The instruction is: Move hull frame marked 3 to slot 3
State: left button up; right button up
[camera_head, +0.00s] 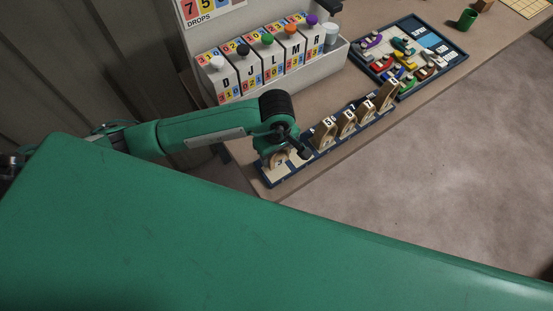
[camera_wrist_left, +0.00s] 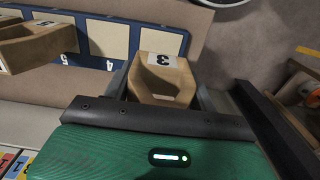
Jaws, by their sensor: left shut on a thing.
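The hull frame marked 3 (camera_wrist_left: 163,78) is a wooden U-shaped piece with a white number label, seen close up in the left wrist view. My left gripper (camera_wrist_left: 161,92) is shut on it, with a finger at each side. In the head view the frame (camera_head: 279,161) is partly behind my left gripper (camera_head: 289,152), over the near-left end of the blue slotted rack (camera_head: 268,182). In the wrist view the frame overlaps the end of the rack beside the bare pad marked 4 (camera_wrist_left: 108,38). Whether it touches the rack is unclear. My right gripper is out of view.
Several other wooden frames stand in the rack, including the one marked 5 (camera_head: 325,133). Behind is a pale holder (camera_head: 340,58) with lettered boxes. Floor lies beyond the table edge.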

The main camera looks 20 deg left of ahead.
pick_arm(q)
notch_tip(320, 180, down, 6)
jog(key=shift+f+p, duration=0.1)
jog(key=shift+p, duration=0.65)
jog(key=shift+f, duration=0.2)
jog(key=shift+f+b, duration=0.2)
jog(key=shift+b, duration=0.1)
jog(key=o, duration=1.1)
jog(key=shift+c, duration=0.2)
jog(key=shift+r, duration=0.1)
